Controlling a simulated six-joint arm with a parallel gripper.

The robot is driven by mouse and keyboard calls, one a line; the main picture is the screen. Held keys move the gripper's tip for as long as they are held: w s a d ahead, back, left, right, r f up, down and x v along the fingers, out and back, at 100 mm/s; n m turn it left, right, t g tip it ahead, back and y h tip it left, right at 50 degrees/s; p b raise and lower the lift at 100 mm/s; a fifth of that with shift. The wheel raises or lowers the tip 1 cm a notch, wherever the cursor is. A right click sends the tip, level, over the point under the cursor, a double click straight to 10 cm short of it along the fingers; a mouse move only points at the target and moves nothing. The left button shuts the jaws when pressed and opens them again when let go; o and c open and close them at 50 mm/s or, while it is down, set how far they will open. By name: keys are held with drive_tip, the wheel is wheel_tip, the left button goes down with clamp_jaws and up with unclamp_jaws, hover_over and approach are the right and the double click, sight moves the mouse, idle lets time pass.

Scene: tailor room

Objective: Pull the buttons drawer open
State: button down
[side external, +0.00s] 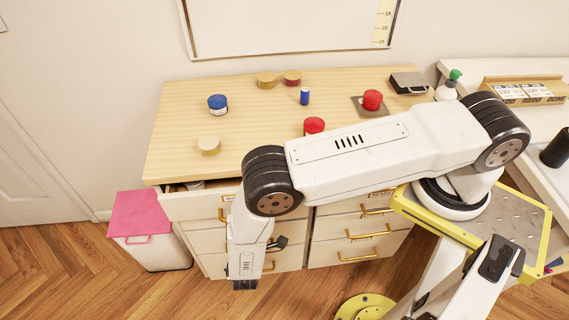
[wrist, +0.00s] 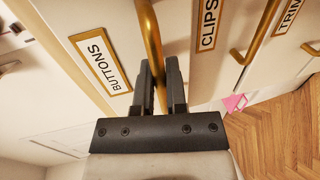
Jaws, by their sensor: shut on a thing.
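The buttons drawer (side external: 190,208) is the top left drawer of the wooden-topped cabinet. It stands partly open, with a dark gap showing behind its front in the side view. Its gold-framed BUTTONS label (wrist: 102,63) is readable in the wrist view. My gripper (wrist: 160,72) is shut on the drawer's curved brass handle (wrist: 150,35), which runs between the two fingers. In the side view my arm hides the handle and the fingertips.
The CLIPS drawer (wrist: 207,28) and other closed drawers sit below and beside. A pink-lidded bin (side external: 140,213) stands left of the cabinet.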

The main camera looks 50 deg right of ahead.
drive_tip(key=f+v, duration=0.2)
drive_tip(key=v, duration=0.8)
drive_tip(key=shift+a, duration=0.25)
drive_tip(key=shift+s, duration=0.1)
drive_tip(key=c, duration=0.7)
unclamp_jaws()
drive_tip(key=shift+d, duration=0.1)
drive_tip(key=shift+d, duration=0.1)
